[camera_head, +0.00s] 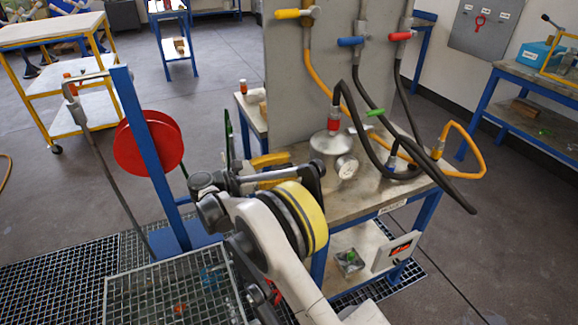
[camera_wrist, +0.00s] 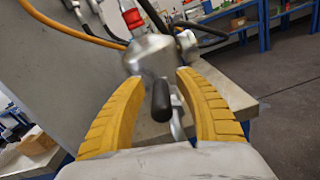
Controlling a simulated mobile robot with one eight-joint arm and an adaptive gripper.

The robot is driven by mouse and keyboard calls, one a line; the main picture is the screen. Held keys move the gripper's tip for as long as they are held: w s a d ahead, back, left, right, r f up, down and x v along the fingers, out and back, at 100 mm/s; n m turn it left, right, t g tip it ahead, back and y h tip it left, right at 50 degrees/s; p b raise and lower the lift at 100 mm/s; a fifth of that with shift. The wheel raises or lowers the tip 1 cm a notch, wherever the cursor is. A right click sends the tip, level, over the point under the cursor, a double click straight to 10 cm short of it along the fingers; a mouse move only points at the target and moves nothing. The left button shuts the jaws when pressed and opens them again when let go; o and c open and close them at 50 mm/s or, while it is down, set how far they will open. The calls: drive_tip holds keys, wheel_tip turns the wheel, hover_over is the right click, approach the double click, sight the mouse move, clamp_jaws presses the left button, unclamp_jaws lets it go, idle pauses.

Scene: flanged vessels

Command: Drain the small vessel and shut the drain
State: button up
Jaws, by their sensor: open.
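The small vessel (camera_head: 328,143) is a silver, rounded metal body with a red coupling (camera_head: 334,118) on top. It stands on the grey workbench top (camera_head: 385,195), and in the wrist view the vessel (camera_wrist: 152,53) is straight ahead. A black-gripped lever (camera_wrist: 161,101), seemingly its drain handle, points toward me below the vessel. My gripper (camera_wrist: 163,82) is open, with its yellow fingers either side of the black grip. I cannot tell whether they touch it. In the head view my gripper (camera_head: 290,170) is at the bench's left, partly hidden by my arm.
A grey panel behind carries yellow (camera_head: 287,14), blue (camera_head: 350,41) and red (camera_head: 400,36) handles with hanging hoses. A round gauge (camera_head: 347,166) is by the vessel. Black and orange hoses crowd the bench's right. A red hose reel (camera_head: 148,143) on a blue post stands left.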

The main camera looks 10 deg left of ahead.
drive_tip(key=v, duration=1.2)
idle(6.3)
